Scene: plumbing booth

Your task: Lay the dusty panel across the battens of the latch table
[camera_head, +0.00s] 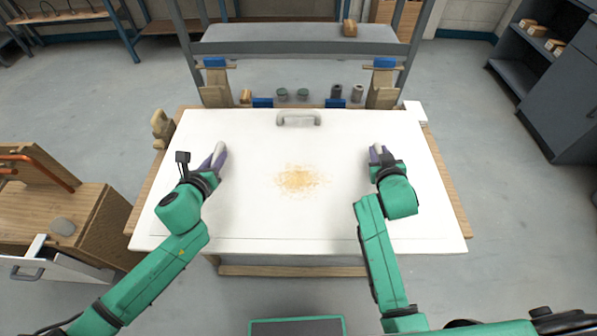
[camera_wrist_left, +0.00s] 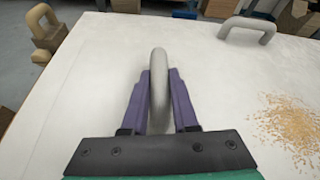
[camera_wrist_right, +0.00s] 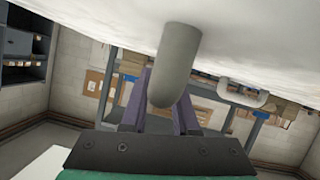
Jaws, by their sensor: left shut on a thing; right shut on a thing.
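The dusty panel (camera_head: 300,225) is a wide white board with a tan dust patch (camera_head: 303,179) in its middle. It covers most of the wooden latch table (camera_head: 290,271), whose edges show at the sides and front. The battens are hidden, and I cannot tell whether the panel touches them. My left gripper (camera_head: 217,157) is shut on the panel's left grey handle (camera_wrist_left: 159,75). My right gripper (camera_head: 378,154) is shut on the right grey handle (camera_wrist_right: 178,58). A third grey handle (camera_head: 298,117) near the far edge is free.
Behind the panel stand wooden blocks with blue parts (camera_head: 215,63) and several small cans (camera_head: 282,94), under a grey shelf (camera_head: 300,40). A wooden cabinet (camera_head: 100,215) with an open drawer is at the left. A dark shelf unit (camera_head: 550,80) stands far right. Floor between is clear.

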